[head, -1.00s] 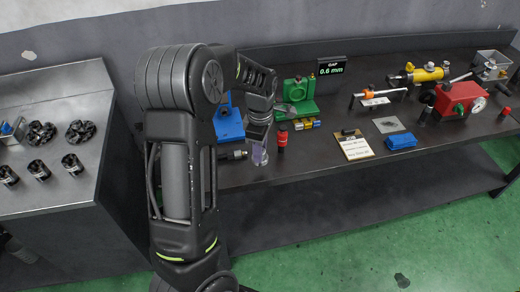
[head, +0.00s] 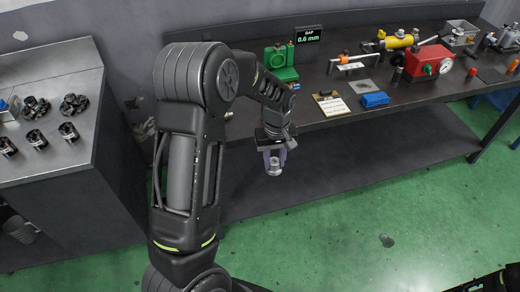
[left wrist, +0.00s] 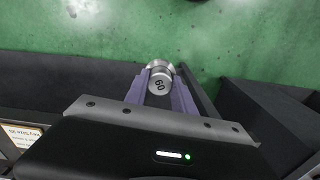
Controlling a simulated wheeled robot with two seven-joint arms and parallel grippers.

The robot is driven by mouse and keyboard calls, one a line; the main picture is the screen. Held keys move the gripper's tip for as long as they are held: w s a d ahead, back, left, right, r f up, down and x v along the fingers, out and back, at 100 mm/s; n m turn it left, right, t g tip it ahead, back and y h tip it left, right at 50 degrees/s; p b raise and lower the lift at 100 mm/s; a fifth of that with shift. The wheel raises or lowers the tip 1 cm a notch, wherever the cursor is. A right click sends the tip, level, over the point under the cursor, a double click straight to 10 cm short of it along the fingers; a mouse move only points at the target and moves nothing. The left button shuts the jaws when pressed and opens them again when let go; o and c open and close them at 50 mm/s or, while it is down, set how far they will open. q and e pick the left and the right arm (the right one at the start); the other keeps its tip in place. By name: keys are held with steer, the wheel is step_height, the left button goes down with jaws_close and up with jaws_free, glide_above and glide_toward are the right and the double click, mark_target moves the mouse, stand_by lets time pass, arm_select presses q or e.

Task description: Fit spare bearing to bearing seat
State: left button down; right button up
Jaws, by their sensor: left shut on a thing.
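My left gripper (head: 275,160) is shut on a small silver round part (head: 274,168), held out in front of the workbench edge. In the left wrist view the silver part (left wrist: 160,82) sits between the purple fingers of the gripper (left wrist: 161,88), and its end face bears a mark like "60". Whether it is the spare bearing I cannot tell for sure. A green fixture (head: 281,73) with a round opening stands on the bench, behind and apart from the gripper; whether it is the bearing seat is unclear. My right gripper is not in view.
The bench (head: 330,113) also holds a blue block (head: 375,99), a clipboard note (head: 333,106), a red gauge unit (head: 428,62) and a yellow cylinder (head: 397,40). A gap display (head: 308,35) reads 0.6 mm. A side table (head: 75,165) at left carries dark parts. Green floor is clear.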

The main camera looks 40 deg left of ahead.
arm_select(q)
steer(key=d+f+m+b, duration=0.1)
steer(key=d+f+m, duration=0.2)
steer(key=d, duration=0.3)
steer(key=s+d+f+m+b, duration=0.1)
steer(key=d+f+m, duration=0.3)
steer(key=d+m, duration=0.1)
steer(key=shift+d+f+m, duration=0.2)
steer(key=shift+d+m, duration=0.2)
steer(key=shift+m, duration=0.1)
steer(key=shift+s+a, duration=0.1)
steer(key=shift+s, duration=0.05)
